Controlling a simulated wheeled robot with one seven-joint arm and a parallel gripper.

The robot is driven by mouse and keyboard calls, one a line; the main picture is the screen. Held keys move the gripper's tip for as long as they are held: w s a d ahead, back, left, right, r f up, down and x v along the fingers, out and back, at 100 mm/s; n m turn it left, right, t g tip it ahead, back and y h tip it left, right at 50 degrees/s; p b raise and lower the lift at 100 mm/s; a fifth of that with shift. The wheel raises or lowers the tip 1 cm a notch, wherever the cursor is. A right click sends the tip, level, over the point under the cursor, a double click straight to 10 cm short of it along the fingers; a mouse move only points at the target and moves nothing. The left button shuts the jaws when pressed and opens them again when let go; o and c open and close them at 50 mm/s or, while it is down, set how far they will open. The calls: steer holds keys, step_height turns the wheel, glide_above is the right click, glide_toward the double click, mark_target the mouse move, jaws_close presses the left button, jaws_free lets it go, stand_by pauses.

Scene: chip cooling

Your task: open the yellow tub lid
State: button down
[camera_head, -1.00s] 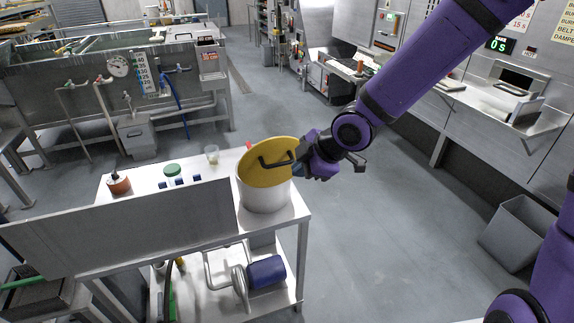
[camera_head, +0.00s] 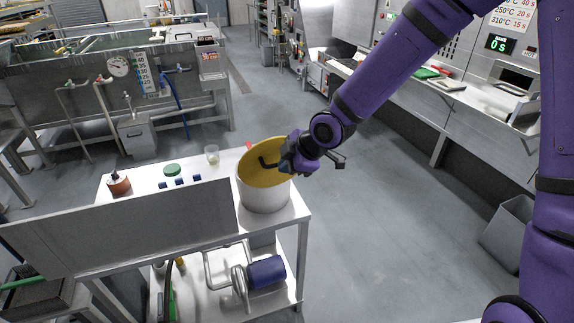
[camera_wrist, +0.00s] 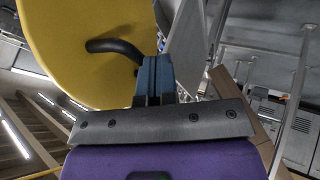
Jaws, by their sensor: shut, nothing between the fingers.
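The white tub (camera_head: 264,196) stands at the right end of the white table in the head view. Its yellow lid (camera_head: 256,152) carries a dark bent handle (camera_head: 268,164). The lid looks tilted at the tub's mouth, but I cannot tell its exact gap from the rim. My gripper (camera_head: 285,167) is at the lid's right side, by the handle's end. In the wrist view, the yellow lid (camera_wrist: 75,50) fills the upper left, with the dark handle (camera_wrist: 115,47) pointing towards my gripper (camera_wrist: 154,62). The blue fingers are together with nothing between them. Contact with the handle is unclear.
On the table (camera_head: 215,223) are a green-lidded jar (camera_head: 172,170), a clear cup (camera_head: 212,155), small blue blocks (camera_head: 180,181) and a reddish-brown pot (camera_head: 119,185). A grey panel (camera_head: 125,228) stands along its front. Open floor (camera_head: 380,220) lies to the right.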

stand_by(0.3)
steer(key=w+r, duration=0.1)
steer(key=w+a, duration=0.1)
steer(key=w, duration=0.1)
steer(key=shift+r+g, duration=0.4)
